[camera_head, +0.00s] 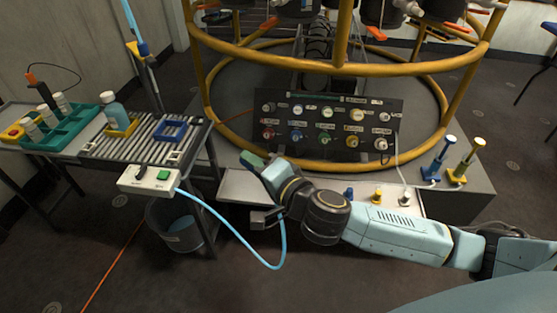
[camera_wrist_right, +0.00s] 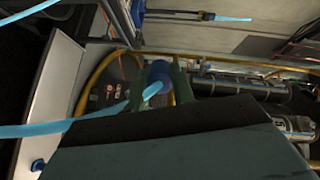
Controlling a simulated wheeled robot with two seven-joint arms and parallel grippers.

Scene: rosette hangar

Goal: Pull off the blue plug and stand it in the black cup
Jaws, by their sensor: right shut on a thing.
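My right gripper (camera_head: 252,160) reaches in from the right, its green fingers up and left of the wrist, in front of the panel. In the right wrist view its fingers (camera_wrist_right: 168,84) are shut on the blue plug (camera_wrist_right: 158,72), with a light blue cable (camera_wrist_right: 70,128) running off to the left. In the head view the plug is hidden; the cable (camera_head: 230,235) hangs in a loop from a white box (camera_head: 150,182) to my wrist. A small black round thing (camera_head: 141,171) on that box may be the black cup; I cannot tell surely. My left gripper is not in view.
A black panel (camera_head: 318,165) with several coloured sockets stands inside a yellow ring frame (camera_head: 225,125). At left a roller table (camera_head: 150,150) holds a bottle, a blue frame and a green rack. A bucket (camera_head: 180,235) stands below. Blue and yellow handled plugs (camera_head: 450,150) stand at right.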

